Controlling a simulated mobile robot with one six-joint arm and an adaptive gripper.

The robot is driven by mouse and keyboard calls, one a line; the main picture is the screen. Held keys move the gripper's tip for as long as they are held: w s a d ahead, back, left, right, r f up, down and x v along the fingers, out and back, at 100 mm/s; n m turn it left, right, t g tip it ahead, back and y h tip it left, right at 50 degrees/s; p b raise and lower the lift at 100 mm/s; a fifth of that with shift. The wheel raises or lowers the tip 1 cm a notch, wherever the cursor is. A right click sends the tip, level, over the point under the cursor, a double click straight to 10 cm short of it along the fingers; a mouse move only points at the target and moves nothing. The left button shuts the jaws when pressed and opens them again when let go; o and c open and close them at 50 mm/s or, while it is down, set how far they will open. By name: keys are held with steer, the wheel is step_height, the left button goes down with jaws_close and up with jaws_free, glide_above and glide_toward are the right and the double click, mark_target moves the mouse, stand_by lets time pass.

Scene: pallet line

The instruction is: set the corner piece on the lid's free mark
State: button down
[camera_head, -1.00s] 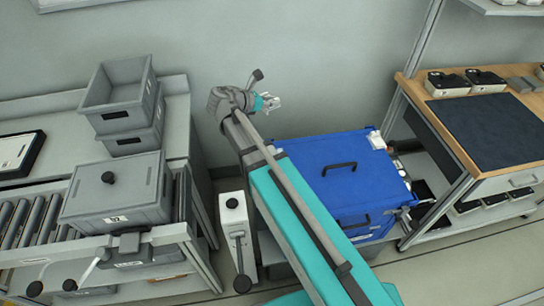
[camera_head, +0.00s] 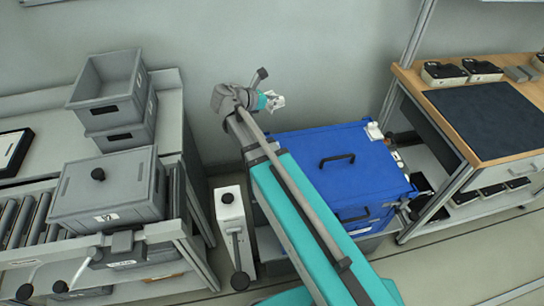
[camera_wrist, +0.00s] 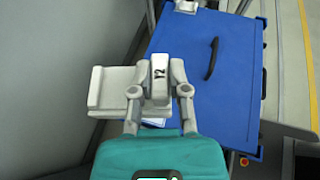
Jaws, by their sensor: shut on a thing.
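My gripper (camera_wrist: 158,88) is shut on the white corner piece (camera_wrist: 112,90), an L-shaped block whose flat part sticks out to the left of the fingers. In the head view my gripper (camera_head: 272,101) is raised near the wall, left of and behind the blue lid (camera_head: 318,158). The lid has a black handle and one white corner piece (camera_head: 374,131) at its far right corner, which also shows at the top of the wrist view (camera_wrist: 186,6). A small white and blue patch (camera_wrist: 153,123) shows below the held piece; I cannot tell whether it is the free mark.
A white box with a lever (camera_head: 231,225) stands left of the blue case. Grey crates (camera_head: 108,190) stand on the roller line at left. A workbench with a dark mat (camera_head: 490,120) is at right. The wall is close behind my gripper.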

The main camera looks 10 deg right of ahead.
steer(key=s+d+f+m+g+b, duration=0.3)
steer(key=s+d+f+b, duration=0.4)
steer(key=d+f+b, duration=0.3)
steer(key=shift+d+f+m+g+h, duration=0.3)
steer(key=shift+d+f+g+h, duration=0.1)
steer(key=shift+d+f+g, duration=0.3)
steer(key=shift+w+a+f, duration=0.1)
steer(key=shift+a, duration=0.1)
steer(key=shift+w+a+f+b, duration=1.2)
steer(key=shift+a+f+b, duration=0.35)
steer(key=shift+a, duration=0.25)
steer(key=shift+w+a+f+b, duration=1.35)
steer(key=shift+a+b, duration=0.25)
steer(key=shift+a, duration=0.25)
steer(key=shift+w+a+f+b, duration=1.1)
steer(key=shift+a+f+b, duration=0.5)
steer(key=shift+a, duration=0.2)
